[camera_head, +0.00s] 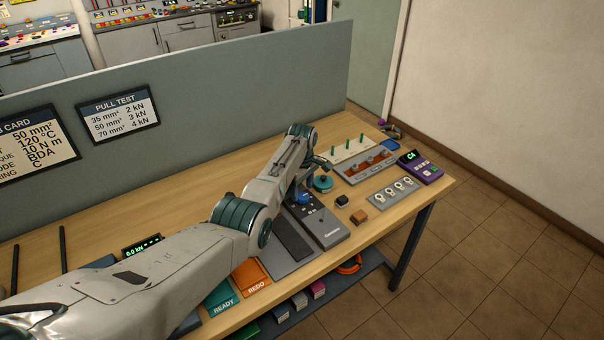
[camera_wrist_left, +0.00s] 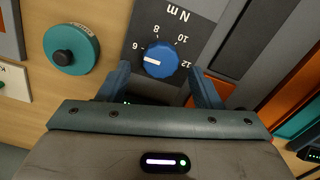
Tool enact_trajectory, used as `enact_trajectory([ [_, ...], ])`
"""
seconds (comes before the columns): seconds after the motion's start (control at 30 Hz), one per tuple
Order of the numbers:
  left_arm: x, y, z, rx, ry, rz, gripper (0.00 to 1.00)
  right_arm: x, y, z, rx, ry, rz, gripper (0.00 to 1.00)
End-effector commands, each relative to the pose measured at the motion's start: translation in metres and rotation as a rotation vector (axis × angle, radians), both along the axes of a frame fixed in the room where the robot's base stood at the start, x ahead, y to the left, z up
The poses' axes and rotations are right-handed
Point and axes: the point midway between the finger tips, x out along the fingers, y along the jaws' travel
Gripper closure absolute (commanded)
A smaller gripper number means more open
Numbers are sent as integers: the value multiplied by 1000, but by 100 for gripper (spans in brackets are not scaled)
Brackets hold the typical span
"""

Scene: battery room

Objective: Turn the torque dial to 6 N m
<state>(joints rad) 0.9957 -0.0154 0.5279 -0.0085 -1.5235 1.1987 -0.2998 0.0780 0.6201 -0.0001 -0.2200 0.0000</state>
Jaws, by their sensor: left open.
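The torque dial (camera_wrist_left: 162,60) is a round blue knob on a dark panel marked N m, with 6, 8, 10 and 12 around it. Its white mark points left, close to the 6 and slightly below it in the left wrist view. The dial also shows in the head view (camera_head: 304,198) on the grey tester (camera_head: 328,230). My left gripper (camera_wrist_left: 160,76) is open, with one finger on each side of the dial's near edge. I cannot tell whether the fingers touch it. The left arm partly hides this area in the head view. My right gripper is out of view.
A teal round part with a black knob (camera_wrist_left: 70,50) lies beside the tester. Farther right are a rack with green pegs (camera_head: 356,160), a grey plate with rings (camera_head: 392,191) and a purple meter (camera_head: 420,167). A partition (camera_head: 230,90) stands along the bench's back.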

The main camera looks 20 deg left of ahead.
Motion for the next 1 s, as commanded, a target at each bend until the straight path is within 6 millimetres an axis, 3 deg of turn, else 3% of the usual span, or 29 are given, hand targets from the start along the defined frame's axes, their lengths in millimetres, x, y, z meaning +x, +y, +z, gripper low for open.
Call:
enact_trajectory([
  [0.3,1,0,60,0,-5,0,41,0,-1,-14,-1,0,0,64],
  [0.43,1,0,76,0,-3,0,41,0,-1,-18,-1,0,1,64],
  [0.6,0,0,85,1,-1,0,41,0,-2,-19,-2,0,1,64],
  [1.0,0,0,85,1,-1,0,41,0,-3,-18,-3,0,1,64],
])
